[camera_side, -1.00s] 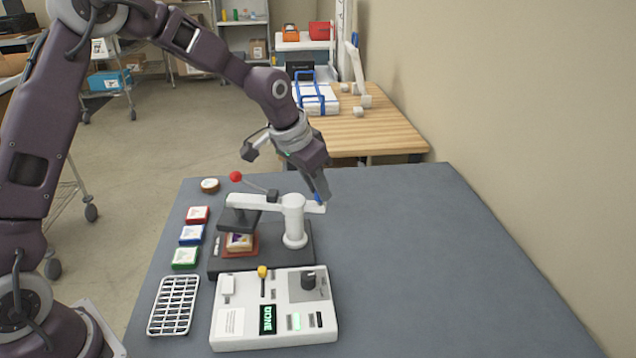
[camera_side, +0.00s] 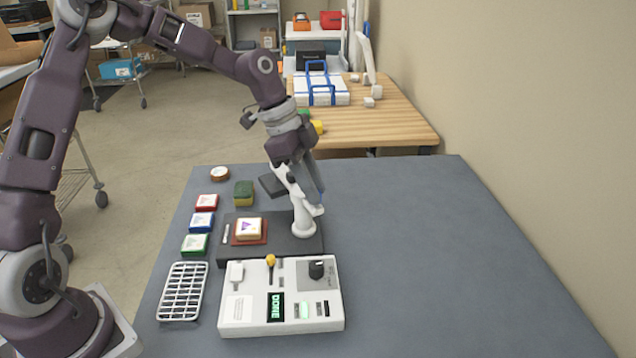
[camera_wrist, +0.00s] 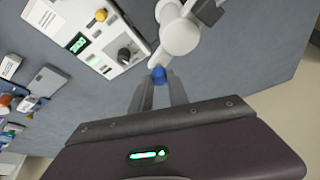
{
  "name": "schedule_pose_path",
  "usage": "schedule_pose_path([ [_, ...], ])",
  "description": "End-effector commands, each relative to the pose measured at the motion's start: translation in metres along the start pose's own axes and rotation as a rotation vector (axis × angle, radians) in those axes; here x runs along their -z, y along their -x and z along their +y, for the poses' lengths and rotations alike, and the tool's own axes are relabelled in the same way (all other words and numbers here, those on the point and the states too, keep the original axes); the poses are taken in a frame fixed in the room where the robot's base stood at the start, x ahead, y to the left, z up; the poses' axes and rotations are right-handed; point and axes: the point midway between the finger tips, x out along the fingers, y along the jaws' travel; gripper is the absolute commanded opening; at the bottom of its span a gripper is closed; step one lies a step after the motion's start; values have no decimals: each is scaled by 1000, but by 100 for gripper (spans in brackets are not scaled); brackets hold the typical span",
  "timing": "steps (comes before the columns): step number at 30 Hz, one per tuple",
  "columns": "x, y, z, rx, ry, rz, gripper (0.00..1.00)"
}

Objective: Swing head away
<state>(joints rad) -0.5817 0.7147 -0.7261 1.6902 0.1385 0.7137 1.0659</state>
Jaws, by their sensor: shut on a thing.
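The press has a white post (camera_side: 303,222) on a dark base (camera_side: 290,246). Its white swing arm (camera_side: 284,179) carries the dark head (camera_side: 271,185), which points toward the back, clear of the work spot. A light block with a printed top (camera_side: 249,227) lies uncovered on a reddish-brown pad (camera_side: 240,242). My gripper (camera_side: 319,203) is at the arm's tail end, right of the post. In the wrist view its fingers are shut on the blue knob (camera_wrist: 159,73). The head's far side is partly hidden behind my wrist.
A control box (camera_side: 250,322) reading DONE stands in front. A white rack (camera_side: 181,292), red (camera_side: 206,202), blue (camera_side: 202,222) and green (camera_side: 195,244) pads and a sponge block (camera_side: 244,192) lie left. The table's right side is clear.

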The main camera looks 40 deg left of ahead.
Motion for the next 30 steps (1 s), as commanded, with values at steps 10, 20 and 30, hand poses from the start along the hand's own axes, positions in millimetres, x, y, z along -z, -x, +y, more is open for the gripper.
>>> schedule_pose_path([
  [10, -7, 2, 4, -59, -139, -1, 0],
  [20, -8, 3, 5, -73, -176, -2, 0],
  [30, -9, 3, 6, -74, -176, -4, 29],
])
